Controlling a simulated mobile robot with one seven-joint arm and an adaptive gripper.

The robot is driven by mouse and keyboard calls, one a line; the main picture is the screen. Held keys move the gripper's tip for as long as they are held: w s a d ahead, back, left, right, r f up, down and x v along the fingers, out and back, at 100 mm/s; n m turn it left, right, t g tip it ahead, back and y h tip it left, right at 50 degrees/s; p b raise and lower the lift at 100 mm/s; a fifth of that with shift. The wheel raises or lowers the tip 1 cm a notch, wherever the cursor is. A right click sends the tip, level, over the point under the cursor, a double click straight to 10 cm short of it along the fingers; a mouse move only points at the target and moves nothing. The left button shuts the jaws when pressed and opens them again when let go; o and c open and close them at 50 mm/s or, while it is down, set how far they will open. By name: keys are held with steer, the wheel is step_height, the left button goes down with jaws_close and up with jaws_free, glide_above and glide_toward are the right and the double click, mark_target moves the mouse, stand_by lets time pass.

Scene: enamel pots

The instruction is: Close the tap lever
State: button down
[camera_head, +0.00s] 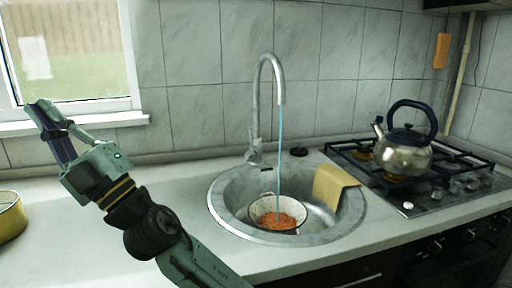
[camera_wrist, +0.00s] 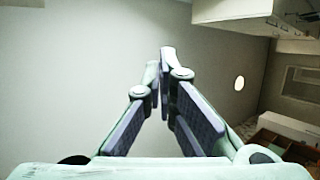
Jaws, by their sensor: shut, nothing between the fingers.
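The grey metal tap (camera_head: 262,95) stands behind the sink, its curved spout reaching over the basin. Its small lever (camera_head: 254,152) is low on the tap body; its exact angle is too small to tell. A thin blue stream of water (camera_head: 280,150) runs from the spout into a bowl (camera_head: 277,213) with orange-red contents in the sink. My gripper (camera_head: 42,106) is raised at the left, in front of the window, well apart from the tap. In the wrist view its fingers (camera_wrist: 163,60) meet at the tips with nothing between them.
The round sink (camera_head: 222,208) has a yellow cloth (camera_head: 334,185) over its right rim. A kettle (camera_head: 406,155) stands on the gas hob (camera_head: 440,186) at the right. A yellow pot (camera_head: 12,220) sits at the far left. The counter left of the sink is largely clear.

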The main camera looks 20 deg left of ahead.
steer(key=w+a+f+t+h, duration=0.1)
steer(key=w+f+t, duration=0.2)
steer(key=w, duration=0.3)
steer(key=w+f+t+h, duration=0.1)
steer(key=w+f+t, duration=0.15)
steer(key=w, duration=0.45)
steer(key=m+t+h, duration=0.4)
steer(key=t+h, duration=0.8)
glide_toward(251, 137)
steer(key=p+x, duration=0.1)
steer(key=x, duration=0.6)
steer(key=shift+p, duration=0.3)
steer(key=shift+d, duration=0.1)
steer(key=shift+w+r, duration=0.25)
steer(key=shift+w, duration=0.3)
steer(key=shift+w+r, duration=0.25)
steer(key=shift+w, duration=0.25)
